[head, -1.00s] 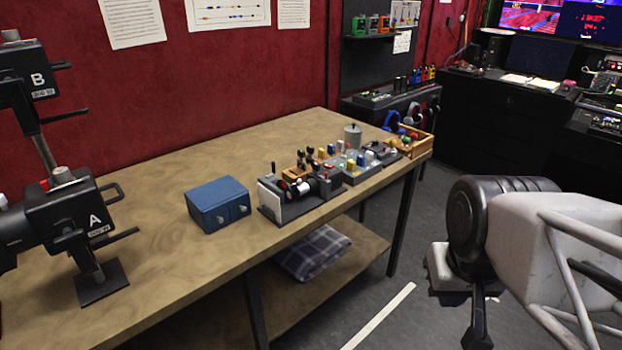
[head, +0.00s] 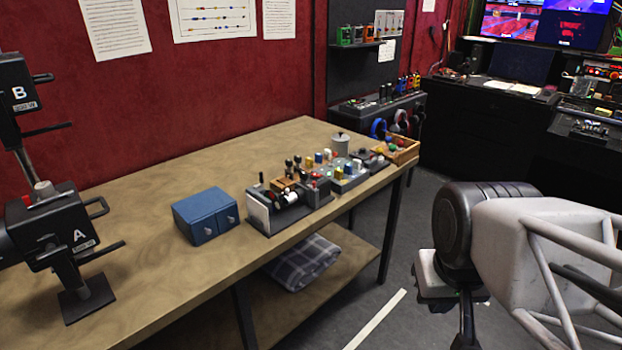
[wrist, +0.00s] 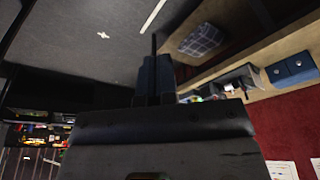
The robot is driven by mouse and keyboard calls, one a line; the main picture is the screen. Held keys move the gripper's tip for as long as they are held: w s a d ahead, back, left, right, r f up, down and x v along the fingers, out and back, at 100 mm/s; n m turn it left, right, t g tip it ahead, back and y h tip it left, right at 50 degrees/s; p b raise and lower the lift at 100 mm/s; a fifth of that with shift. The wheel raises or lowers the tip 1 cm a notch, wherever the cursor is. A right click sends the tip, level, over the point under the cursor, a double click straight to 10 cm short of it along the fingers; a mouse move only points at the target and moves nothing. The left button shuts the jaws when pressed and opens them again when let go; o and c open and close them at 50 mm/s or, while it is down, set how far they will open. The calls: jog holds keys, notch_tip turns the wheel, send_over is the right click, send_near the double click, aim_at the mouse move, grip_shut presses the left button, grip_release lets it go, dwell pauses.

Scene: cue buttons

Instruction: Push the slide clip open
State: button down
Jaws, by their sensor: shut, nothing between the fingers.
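I cannot make out with certainty which part is the slide clip. Two black units marked A (head: 60,225) and B (head: 18,95) are on a stand at the left end of the table in the head view. A grey-and-black device (head: 285,203) with small knobs and levers stands near the table's front edge. My gripper shows in the wrist view (wrist: 154,75), with its fingers together and nothing between them. It is out over the floor, clear of the table and touching nothing. My arm is at the right of the head view.
A blue two-knob box (head: 206,214) sits on the wooden table (head: 150,270). Button blocks, a grey canister (head: 341,144) and a wooden tray (head: 397,151) stand toward the far end. A checked cloth (head: 302,262) lies on the lower shelf.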

jog(key=c, duration=1.8)
grip_release()
jog(key=shift+c, duration=0.2)
jog(key=o, duration=0.4)
jog(key=shift+w+r, duration=0.1)
jog(key=o, duration=0.3)
jog(key=shift+w+r, duration=0.1)
jog(key=shift+w, duration=0.15)
jog(key=w+a+r+n, duration=0.1)
jog(key=w+a+r, duration=0.1)
jog(key=w, duration=0.8)
jog(key=w+a+r+g, duration=0.1)
jog(key=w+a, duration=0.1)
jog(key=w, duration=0.7)
jog(key=w+a+r+n, duration=0.1)
jog(key=w+a+r, duration=0.1)
jog(key=w, duration=0.8)
jog(key=shift+n+g+y, duration=0.4)
jog(key=shift+n+g, duration=0.5)
jog(key=w+a+f, duration=0.4)
jog(key=w, duration=0.5)
jog(key=w+a+f, duration=0.3)
jog(key=w, duration=0.6)
jog(key=w+a+f, duration=0.4)
jog(key=w, duration=0.4)
jog(key=shift+w+a+f, duration=0.3)
jog(key=shift+w+a, duration=0.05)
jog(key=shift+w, duration=0.05)
jog(key=shift+w+a+f, duration=0.15)
jog(key=shift+w, duration=0.1)
